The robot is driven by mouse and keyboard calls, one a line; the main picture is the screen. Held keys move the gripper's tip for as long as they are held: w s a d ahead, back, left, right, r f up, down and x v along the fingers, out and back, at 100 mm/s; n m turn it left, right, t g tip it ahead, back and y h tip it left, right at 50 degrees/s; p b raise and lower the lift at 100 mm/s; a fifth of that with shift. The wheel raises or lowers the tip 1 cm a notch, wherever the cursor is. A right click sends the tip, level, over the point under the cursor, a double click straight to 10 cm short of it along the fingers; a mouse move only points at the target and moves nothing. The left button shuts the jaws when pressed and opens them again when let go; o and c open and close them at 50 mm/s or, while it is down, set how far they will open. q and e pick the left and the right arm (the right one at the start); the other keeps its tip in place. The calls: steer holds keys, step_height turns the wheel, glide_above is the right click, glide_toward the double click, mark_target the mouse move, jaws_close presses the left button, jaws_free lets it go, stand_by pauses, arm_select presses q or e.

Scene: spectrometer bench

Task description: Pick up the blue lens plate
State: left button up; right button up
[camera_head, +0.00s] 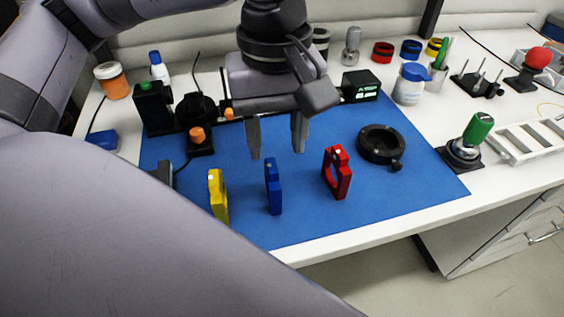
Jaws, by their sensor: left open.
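The blue lens plate (273,187) stands upright on the blue mat (413,196), seen nearly edge-on. A yellow plate (217,196) stands to its left and a red plate (336,173) to its right. My left gripper (277,153) comes in from above, pointing down, with its two fingers apart and nothing between them. In the picture the fingertips lie just above the top of the blue plate; they appear apart from it. My right gripper is not in view.
A black ring mount (381,145) sits on the mat at right. Black optical parts with orange knobs (198,137) stand at left. A green-topped device (474,136) stands beyond the mat. The mat's front strip is clear. My arm hides the lower left.

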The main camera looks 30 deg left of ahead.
mark_target(272, 164)
arm_select(q)
steer(key=f, duration=0.3)
steer(key=a+f, duration=0.1)
steer(key=f, duration=0.1)
steer(key=shift+s+f+p, duration=0.1)
steer(key=shift+s+p, duration=0.05)
steer(key=shift+p, duration=0.15)
steer(key=shift+f, duration=0.45)
jaws_close()
